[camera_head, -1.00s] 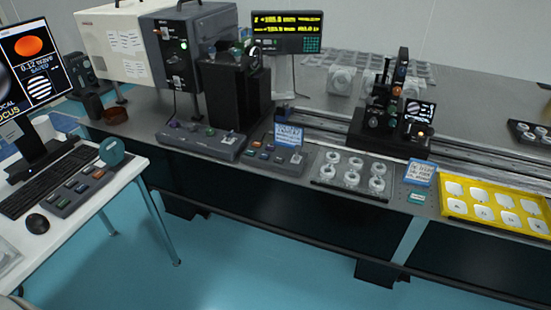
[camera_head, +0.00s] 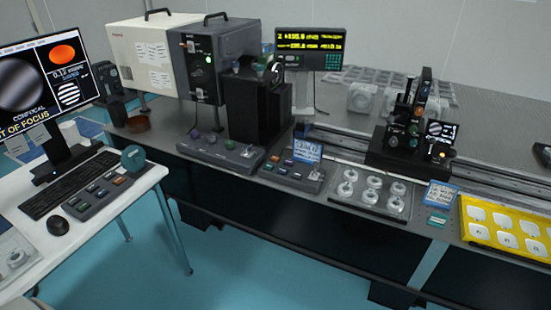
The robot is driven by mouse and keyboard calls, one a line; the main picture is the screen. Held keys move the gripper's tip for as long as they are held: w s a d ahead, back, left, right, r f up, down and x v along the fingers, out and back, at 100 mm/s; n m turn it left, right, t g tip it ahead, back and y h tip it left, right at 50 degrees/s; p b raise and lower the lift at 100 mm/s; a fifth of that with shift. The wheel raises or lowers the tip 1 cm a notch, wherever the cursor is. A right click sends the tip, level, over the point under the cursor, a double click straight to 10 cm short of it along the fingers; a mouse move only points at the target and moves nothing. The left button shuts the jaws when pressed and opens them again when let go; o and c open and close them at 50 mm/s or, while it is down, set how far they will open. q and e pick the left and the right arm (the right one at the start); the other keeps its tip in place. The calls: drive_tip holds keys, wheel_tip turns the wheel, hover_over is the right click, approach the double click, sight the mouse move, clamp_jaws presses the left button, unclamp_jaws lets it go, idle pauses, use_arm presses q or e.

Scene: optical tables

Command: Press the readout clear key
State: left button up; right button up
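The digital readout (camera_head: 310,39) stands at the back of the optical table, with yellow digits on a black screen. A small green keypad (camera_head: 333,61) is at its lower right corner; its key labels are too small to read. A low dark key box (camera_head: 292,173) with several coloured keys sits at the table's front edge, behind it a blue label card (camera_head: 307,151). I cannot tell which key is the clear key. Neither of my grippers is in view.
A white desk (camera_head: 110,215) at left holds a monitor (camera_head: 45,85), keyboard, mouse and another key box (camera_head: 95,196). A grey instrument (camera_head: 205,60), black stage and lens tray (camera_head: 370,190) stand on the optical table. A yellow tray (camera_head: 505,228) is at right. The blue floor in front is clear.

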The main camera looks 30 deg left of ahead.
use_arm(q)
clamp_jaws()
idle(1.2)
